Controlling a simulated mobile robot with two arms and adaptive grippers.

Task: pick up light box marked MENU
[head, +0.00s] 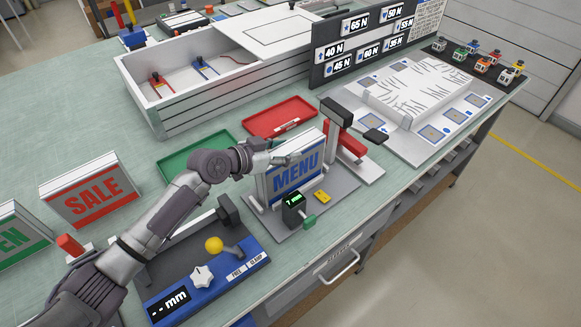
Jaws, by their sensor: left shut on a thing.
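The light box marked MENU (296,178) is a white-framed box with a blue panel and lettering. It stands upright on a grey plate (331,207) near the middle of the table. My left gripper (287,157) reaches in from the left and is shut on the upper left part of the MENU box. The far finger is partly hidden, and I cannot tell whether the box is clear of the plate. My right gripper is out of view.
A SALE light box (90,196) and a partly cut-off green-panelled box (18,237) stand at left. A blue device with a dial (203,276) is in front. A red-and-black stand (345,140) is close right of MENU. Green (193,157) and red (279,117) trays lie behind.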

